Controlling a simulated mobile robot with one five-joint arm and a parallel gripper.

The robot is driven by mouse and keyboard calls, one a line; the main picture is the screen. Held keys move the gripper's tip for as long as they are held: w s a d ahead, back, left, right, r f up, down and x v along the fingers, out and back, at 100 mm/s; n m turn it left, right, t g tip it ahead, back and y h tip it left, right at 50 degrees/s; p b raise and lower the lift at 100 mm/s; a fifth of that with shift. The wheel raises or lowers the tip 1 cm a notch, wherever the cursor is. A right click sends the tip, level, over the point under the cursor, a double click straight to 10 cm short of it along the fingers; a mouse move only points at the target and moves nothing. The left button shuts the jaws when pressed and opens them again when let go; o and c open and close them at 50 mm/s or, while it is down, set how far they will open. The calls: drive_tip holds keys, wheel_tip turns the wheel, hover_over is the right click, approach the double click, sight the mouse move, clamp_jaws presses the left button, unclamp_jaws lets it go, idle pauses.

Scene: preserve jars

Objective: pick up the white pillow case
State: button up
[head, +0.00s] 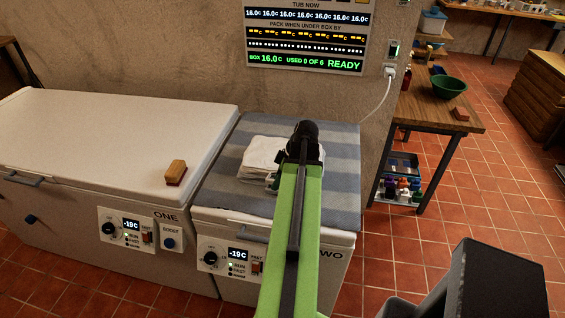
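The white pillow case (262,154) appears as a folded, stacked white cloth. It lies on a blue-grey striped cloth (338,180) on top of freezer TWO (290,226). My green arm reaches forward over the striped cloth, and its black wrist end is at the right side of the pillow case, hiding part of it. A small part of my gripper (272,182) shows at the pillow case's near edge. The fingertips are mostly hidden behind the arm, so I cannot tell whether they touch or hold the cloth.
Freezer ONE (110,130) stands to the left with a wooden-backed brush or block (176,172) on its lid. A display panel (306,35) hangs on the wall behind. A wooden table (435,106) with a green bowl (449,86) stands right. Tiled floor is open at right.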

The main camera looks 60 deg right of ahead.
clamp_jaws()
drive_tip(key=shift+r, duration=0.1)
